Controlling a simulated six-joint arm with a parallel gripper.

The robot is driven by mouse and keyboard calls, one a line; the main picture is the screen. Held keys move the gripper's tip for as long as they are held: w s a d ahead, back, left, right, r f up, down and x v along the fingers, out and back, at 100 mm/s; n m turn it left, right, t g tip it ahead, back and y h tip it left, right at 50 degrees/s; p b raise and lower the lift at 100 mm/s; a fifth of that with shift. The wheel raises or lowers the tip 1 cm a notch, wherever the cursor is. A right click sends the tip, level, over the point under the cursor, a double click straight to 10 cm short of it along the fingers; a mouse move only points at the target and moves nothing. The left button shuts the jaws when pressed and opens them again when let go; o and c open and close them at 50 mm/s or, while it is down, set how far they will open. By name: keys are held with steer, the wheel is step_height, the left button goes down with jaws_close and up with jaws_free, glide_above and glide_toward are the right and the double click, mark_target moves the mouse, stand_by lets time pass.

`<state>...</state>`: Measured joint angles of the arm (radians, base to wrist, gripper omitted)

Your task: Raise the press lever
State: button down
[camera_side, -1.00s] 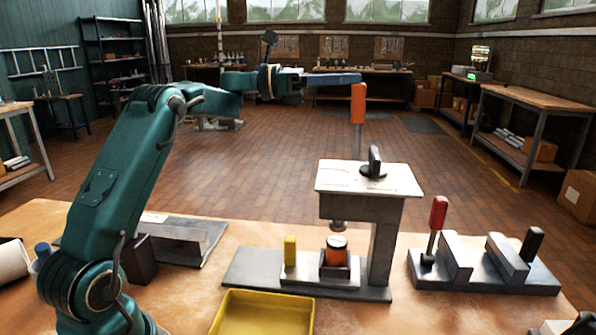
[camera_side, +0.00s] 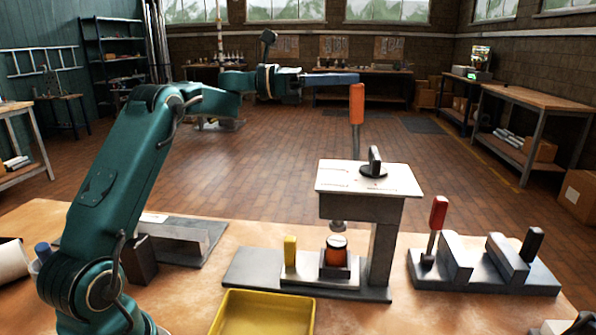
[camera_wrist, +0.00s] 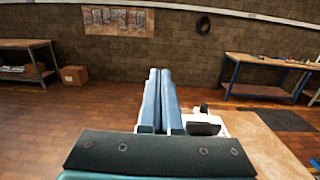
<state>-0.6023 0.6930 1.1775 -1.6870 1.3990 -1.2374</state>
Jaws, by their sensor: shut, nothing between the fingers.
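The press (camera_side: 379,240) stands on the workbench, with a white top plate (camera_side: 335,181) and a black knob (camera_side: 374,160). Its lever stands nearly upright behind the plate, with an orange handle (camera_side: 357,104) on a thin metal rod. My gripper (camera_side: 358,79) is shut and empty, level, its blue fingertips at the top end of the handle in the side view. I cannot tell whether they touch it. In the wrist view the shut fingers (camera_wrist: 159,73) point ahead, the white plate (camera_wrist: 206,126) and knob are to their right, and the handle is not seen.
Below the press head are an orange-and-black cylinder (camera_side: 335,250) and a yellow block (camera_side: 290,252). A yellow tray (camera_side: 262,296) lies in front. A fixture with a red-handled lever (camera_side: 438,213) stands to the right. The air around my gripper looks clear.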

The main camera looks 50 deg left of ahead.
mark_target(354, 118)
steer(key=r+v, duration=0.1)
steer(key=v, duration=1.3)
step_height(354, 118, down, 9)
steer(key=s+a+t+h, duration=0.1)
steer(key=s+a+h, duration=0.1)
steer(key=s+a, duration=0.1)
steer(key=x, duration=1.4)
steer(key=shift+w+a, duration=0.1)
steer(key=shift+w, duration=0.05)
steer(key=shift+w+d+r+g+y, duration=0.4)
steer(key=shift+w+d+y, duration=0.1)
steer(key=shift+w+d, duration=0.3)
steer(key=shift+w+d+r+g+y, duration=0.4)
steer(key=shift+w+d+y, duration=0.1)
steer(key=shift+w+d, duration=0.3)
steer(key=shift+w+d+r+g+y, duration=0.4)
steer(key=shift+w+d+y, duration=0.1)
steer(key=shift+w+d, duration=0.3)
